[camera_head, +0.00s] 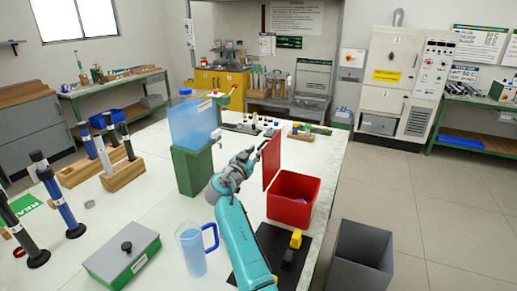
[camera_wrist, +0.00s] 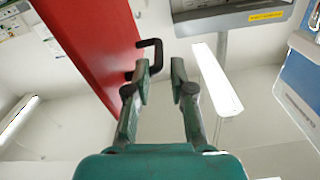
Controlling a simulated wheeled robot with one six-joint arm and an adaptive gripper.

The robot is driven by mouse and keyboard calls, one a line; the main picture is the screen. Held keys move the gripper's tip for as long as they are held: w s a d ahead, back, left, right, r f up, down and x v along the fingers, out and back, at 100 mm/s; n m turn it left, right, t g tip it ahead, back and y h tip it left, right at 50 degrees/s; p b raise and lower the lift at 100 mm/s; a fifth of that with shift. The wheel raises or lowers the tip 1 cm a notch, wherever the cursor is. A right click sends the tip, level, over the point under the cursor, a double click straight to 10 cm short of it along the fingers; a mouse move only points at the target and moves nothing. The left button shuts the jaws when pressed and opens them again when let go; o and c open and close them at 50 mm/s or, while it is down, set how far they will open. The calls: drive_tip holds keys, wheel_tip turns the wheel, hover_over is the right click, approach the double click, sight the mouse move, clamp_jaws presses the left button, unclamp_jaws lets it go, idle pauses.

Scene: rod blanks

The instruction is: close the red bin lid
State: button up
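The red bin (camera_head: 290,210) stands on the white table, with its top open. Its red lid (camera_head: 271,160) stands upright at the bin's left side. In the wrist view the lid (camera_wrist: 98,45) is a red panel at upper left, with a black handle (camera_wrist: 153,42) on its edge. My gripper (camera_head: 260,149) is beside the upper part of the lid. In the wrist view my gripper (camera_wrist: 161,75) has its fingers apart with a clear gap. The handle is near the left fingertip; I cannot tell whether they touch.
A blue water tank (camera_head: 194,122) on a green stand (camera_head: 193,170) is left of my arm. A clear blue-handled jug (camera_head: 193,250) and a grey-lidded green box (camera_head: 122,256) stand in front. A grey bin (camera_head: 360,258) is at right; the floor beyond is clear.

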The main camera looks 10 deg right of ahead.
sight(260, 146)
drive_tip(key=shift+x, duration=1.95)
clamp_jaws()
